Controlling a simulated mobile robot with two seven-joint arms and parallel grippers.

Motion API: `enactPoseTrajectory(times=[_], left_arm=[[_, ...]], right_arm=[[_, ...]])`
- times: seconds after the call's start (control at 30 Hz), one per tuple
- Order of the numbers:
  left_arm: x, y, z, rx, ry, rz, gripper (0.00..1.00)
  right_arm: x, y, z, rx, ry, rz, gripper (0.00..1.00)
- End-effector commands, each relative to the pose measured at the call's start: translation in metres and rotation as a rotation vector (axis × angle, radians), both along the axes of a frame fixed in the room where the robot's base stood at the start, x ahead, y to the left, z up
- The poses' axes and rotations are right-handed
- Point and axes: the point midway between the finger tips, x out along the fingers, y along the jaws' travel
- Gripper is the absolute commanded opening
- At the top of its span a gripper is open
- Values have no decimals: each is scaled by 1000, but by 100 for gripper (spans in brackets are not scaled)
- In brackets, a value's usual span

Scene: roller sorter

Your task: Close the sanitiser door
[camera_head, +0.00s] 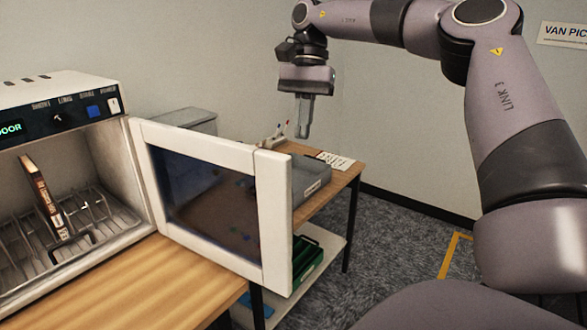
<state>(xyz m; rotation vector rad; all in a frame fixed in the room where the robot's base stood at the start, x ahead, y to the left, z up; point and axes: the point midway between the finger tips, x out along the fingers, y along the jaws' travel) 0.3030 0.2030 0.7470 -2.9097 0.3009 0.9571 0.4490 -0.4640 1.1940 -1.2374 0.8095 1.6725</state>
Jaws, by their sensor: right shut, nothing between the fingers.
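The sanitiser (62,105) stands at the left on a wooden counter. Its door (272,215) is swung wide open to the right, a white frame around a dark window (208,200). Inside, a brown book (43,196) stands tilted on a wire rack (95,215). My right gripper (303,128) points down, shut and empty, above and beyond the door's outer edge, not touching it as far as I can see. My left gripper is not in view.
A wooden side table (338,176) behind the door carries a grey bin (308,180) and papers. A green crate (305,258) sits on its lower shelf. The wooden counter (150,285) is bare in front of the sanitiser. Carpet lies open at the right.

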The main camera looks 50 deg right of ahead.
Motion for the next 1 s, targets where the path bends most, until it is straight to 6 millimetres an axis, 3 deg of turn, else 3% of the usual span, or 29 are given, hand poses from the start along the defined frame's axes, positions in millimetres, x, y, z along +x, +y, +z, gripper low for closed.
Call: enactPoseTrajectory(times=[0.33,0.7,1.0], left_arm=[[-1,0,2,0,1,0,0],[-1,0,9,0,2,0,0],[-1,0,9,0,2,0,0]], right_arm=[[-8,18,-58,2,0,2,0],[-21,48,-62,1,-2,0,0],[-23,52,-64,1,-1,-2,0]])
